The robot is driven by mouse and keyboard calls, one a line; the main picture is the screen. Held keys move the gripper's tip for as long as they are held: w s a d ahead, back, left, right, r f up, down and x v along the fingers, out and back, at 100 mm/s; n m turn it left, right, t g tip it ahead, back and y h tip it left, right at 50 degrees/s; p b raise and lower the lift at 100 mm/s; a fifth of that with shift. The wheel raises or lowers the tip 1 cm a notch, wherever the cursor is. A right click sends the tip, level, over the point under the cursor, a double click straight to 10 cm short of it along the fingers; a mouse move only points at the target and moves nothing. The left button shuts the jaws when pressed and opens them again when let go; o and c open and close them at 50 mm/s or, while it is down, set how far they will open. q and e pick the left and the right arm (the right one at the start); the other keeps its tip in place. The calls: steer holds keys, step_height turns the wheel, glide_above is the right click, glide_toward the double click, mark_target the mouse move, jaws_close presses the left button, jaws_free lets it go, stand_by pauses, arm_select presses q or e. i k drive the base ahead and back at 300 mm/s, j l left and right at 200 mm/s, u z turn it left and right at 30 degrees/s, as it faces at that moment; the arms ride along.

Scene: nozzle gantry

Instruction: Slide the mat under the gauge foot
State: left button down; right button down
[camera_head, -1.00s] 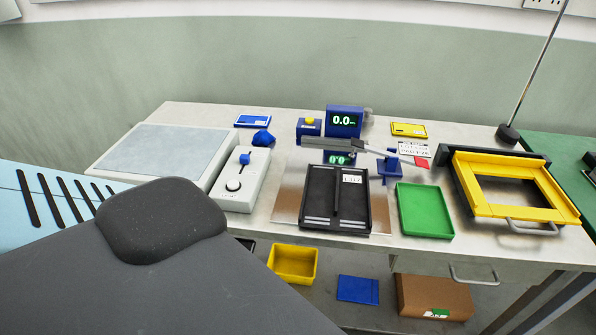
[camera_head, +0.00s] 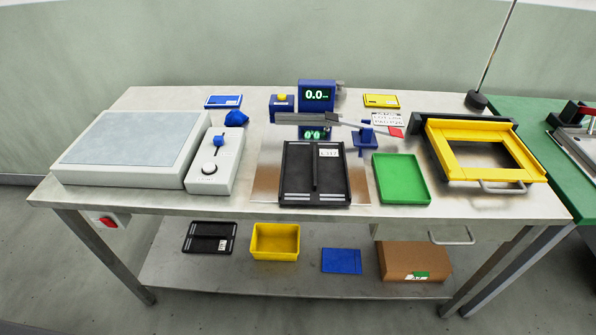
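A blue gauge unit (camera_head: 317,97) with a lit green "0.0" readout stands at the back middle of the table. A grey bar (camera_head: 306,119) lies across in front of it, and a second green readout (camera_head: 315,133) shows below the bar. A flat black piece (camera_head: 316,184) with a raised middle rib and a white label lies in front of the gauge, on a brownish plate (camera_head: 266,184). I cannot tell for sure which piece is the mat; the gauge foot is not clearly visible. Neither of my grippers is in view.
A grey panel unit (camera_head: 130,140) and a control box (camera_head: 215,160) stand left. A green tray (camera_head: 401,178) and yellow frame (camera_head: 478,155) stand right. The lower shelf holds another black piece (camera_head: 209,237), yellow bin (camera_head: 275,241), blue sheet (camera_head: 341,260) and brown box (camera_head: 414,261).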

mark_target(314, 167)
steer(key=j+z, duration=0.25)
steer(key=j, duration=0.15)
steer(key=k+j+z, duration=0.1)
steer(key=j+z, duration=0.2)
steer(key=k+j+z, duration=0.25)
steer(key=j, duration=0.15)
steer(key=j+z, duration=0.3)
